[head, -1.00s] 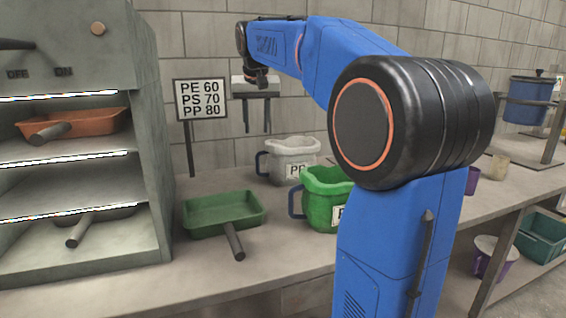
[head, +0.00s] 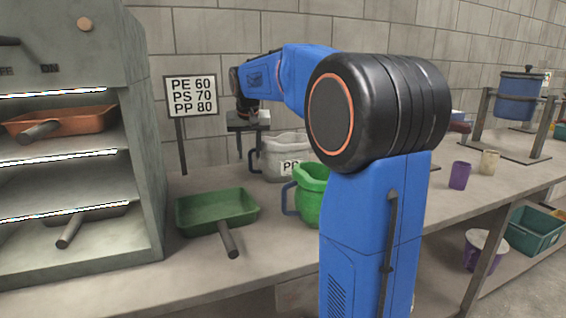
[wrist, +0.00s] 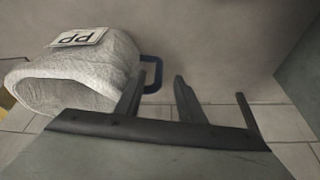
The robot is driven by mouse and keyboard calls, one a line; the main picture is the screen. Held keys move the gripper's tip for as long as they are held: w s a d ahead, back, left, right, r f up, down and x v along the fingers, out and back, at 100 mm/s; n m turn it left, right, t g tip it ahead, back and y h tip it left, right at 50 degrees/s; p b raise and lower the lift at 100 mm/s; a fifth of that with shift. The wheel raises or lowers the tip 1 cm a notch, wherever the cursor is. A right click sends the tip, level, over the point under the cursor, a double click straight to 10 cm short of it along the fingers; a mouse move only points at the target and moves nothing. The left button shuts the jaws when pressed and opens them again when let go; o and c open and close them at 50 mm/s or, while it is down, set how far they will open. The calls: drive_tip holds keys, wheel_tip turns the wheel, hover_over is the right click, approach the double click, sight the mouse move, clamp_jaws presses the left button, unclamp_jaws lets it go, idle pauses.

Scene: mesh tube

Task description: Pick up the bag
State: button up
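A whitish-grey bag (head: 292,148) with a blue handle at its left side stands upright on the bench. Its label seems to read PP. A green bag (head: 312,200), also with a blue handle, stands in front of it, partly hidden by my arm. My gripper (head: 250,140) is at the grey bag's left side, by its handle, fingers down and spread apart. In the wrist view the bag (wrist: 88,75) and its handle (wrist: 153,72) lie beyond the dark prongs of the gripper (wrist: 160,85). No grasp shows; whether a finger touches the handle I cannot tell.
A green tray (head: 215,210) lies in front on the bench. A lit grey oven (head: 140,160) with trays stands at left, a sign (head: 192,96) behind. Purple (head: 459,175) and beige (head: 489,162) cups and a blue pot (head: 520,97) are at right.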

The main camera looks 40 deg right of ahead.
drive_tip(key=x, duration=0.5)
drive_tip(key=shift+s, duration=0.15)
clamp_jaws()
